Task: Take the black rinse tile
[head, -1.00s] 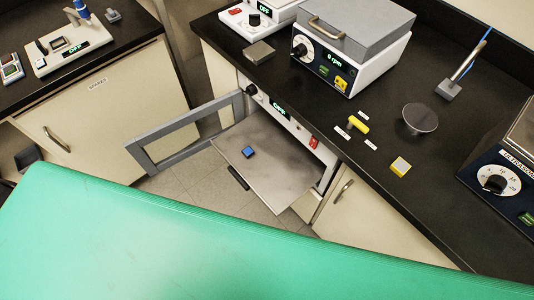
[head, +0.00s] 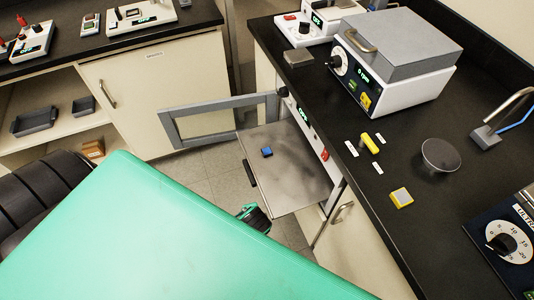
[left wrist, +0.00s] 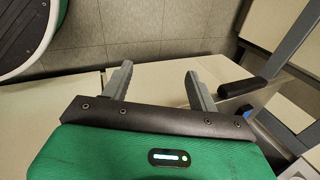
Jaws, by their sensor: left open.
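No tile shows clearly as all black in the head view. A small blue tile with a dark top (head: 266,152) lies on the pulled-out metal shelf (head: 295,180) of the open oven. A yellow tile with a grey top (head: 402,198) lies on the black counter. My left gripper (left wrist: 160,85) is open in the left wrist view, with nothing between its fingers. Cabinet fronts and floor show beyond it, and a dark handle (left wrist: 240,88) is to its right. My right gripper is not in view.
The oven door (head: 220,118) stands open to the left. On the counter are a spinner box (head: 392,65), a yellow cylinder (head: 370,143), white strips, a round dark disc (head: 441,155) and a grey block (head: 298,57). Dark trays (head: 35,120) sit in the open cabinet at left.

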